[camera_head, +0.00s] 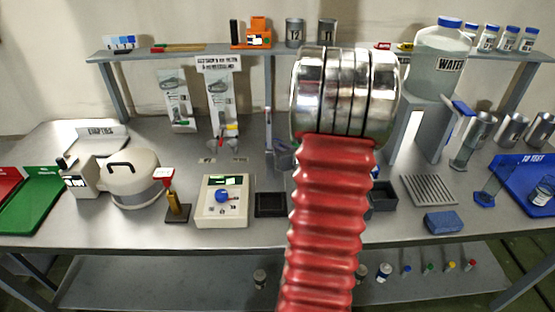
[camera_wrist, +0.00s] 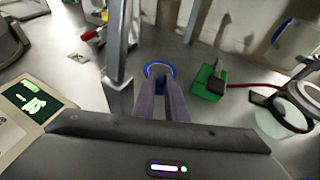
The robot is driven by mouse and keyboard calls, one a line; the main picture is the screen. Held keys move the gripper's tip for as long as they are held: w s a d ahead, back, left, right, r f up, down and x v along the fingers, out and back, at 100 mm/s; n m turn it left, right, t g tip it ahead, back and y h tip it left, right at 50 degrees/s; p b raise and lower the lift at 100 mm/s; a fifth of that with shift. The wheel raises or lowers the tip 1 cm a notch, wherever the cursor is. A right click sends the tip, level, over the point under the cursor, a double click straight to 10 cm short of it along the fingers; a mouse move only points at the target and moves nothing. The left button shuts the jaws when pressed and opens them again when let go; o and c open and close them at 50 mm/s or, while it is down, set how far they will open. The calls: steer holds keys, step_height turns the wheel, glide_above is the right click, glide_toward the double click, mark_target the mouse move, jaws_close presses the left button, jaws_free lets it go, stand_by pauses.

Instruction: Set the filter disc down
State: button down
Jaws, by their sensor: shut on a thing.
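The filter disc (camera_wrist: 159,64) shows in the wrist view as a small round piece with a blue rim, at the ends of my fingers. My gripper (camera_wrist: 161,82) is shut on it, and the finger ends cover part of the disc. The disc appears above the grey bench top, but I cannot tell how high or whether it touches anything. In the head view my red-sleeved arm stands in front, and I cannot make out the disc there.
A grey metal post (camera_wrist: 117,45) stands close left of my fingers. A green block (camera_wrist: 208,86) with a red hose is to the right, near a glass vessel (camera_wrist: 275,118). In the head view a white instrument (camera_head: 237,208) and a black tray (camera_head: 270,205) stand left of my arm.

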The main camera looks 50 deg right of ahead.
mark_target(277, 143)
steer(key=w, duration=0.1)
steer(key=w+d, duration=0.1)
steer(key=w, duration=0.1)
steer(key=shift+d, duration=0.15)
step_height(277, 143, down, 2)
steer(key=shift+f, duration=0.75)
steer(key=shift+f, duration=1.75)
steer(key=shift+f, duration=0.1)
steer(key=c, duration=2.1)
jaws_free()
steer(key=v, duration=1.2)
